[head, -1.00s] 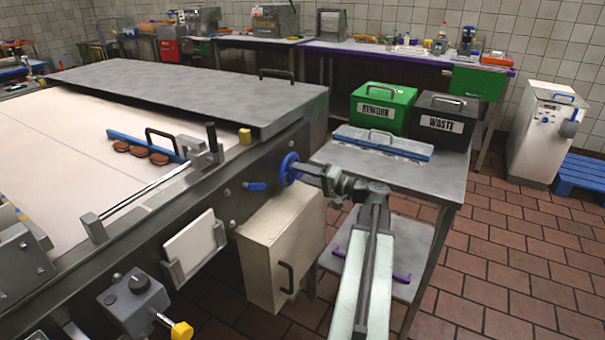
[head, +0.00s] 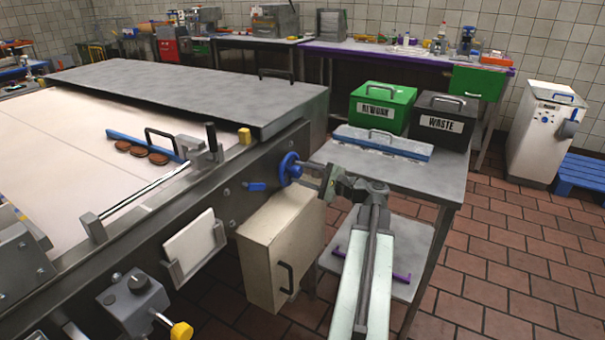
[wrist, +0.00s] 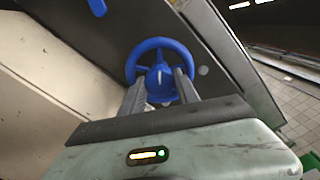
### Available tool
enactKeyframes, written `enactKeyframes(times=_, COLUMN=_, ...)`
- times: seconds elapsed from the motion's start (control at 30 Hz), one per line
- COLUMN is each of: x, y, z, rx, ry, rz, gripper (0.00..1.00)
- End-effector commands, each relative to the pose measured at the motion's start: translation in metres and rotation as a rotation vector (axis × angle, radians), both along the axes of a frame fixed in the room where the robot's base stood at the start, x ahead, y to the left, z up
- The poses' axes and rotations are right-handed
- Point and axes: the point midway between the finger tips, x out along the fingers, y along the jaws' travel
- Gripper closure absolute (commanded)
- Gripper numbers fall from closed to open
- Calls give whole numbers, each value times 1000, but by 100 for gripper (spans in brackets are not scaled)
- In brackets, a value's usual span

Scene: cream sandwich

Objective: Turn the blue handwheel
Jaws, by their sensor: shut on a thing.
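The blue handwheel (head: 286,163) is on the side of the grey conveyor frame, near its right end. In the wrist view the handwheel (wrist: 160,43) faces me, with its rim, spokes and hub showing. My gripper (head: 299,172) reaches it from the right. In the wrist view the two fingers of my gripper (wrist: 160,84) are on either side of the lower hub area, shut on the wheel. The fingers hide the lower part of the rim. Exactly which part they grip is hard to tell.
A blue lever (head: 256,186) sits left of the wheel. A cream box (head: 268,250) hangs below it. A metal side table (head: 440,180) with green (head: 382,105) and black (head: 440,120) bins stands right. Brown round biscuits (head: 140,152) lie on the belt.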

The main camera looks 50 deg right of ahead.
Motion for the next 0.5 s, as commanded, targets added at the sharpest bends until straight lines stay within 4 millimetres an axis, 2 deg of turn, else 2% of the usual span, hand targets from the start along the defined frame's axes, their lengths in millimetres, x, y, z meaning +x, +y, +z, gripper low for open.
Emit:
enactKeyframes(times=0.23, x=-1, y=-1, z=-1, rx=151, ry=41, rz=-4, gripper=100)
enactKeyframes(times=0.5, x=-1, y=-1, z=-2, rx=238, ry=63, rz=-3, gripper=100)
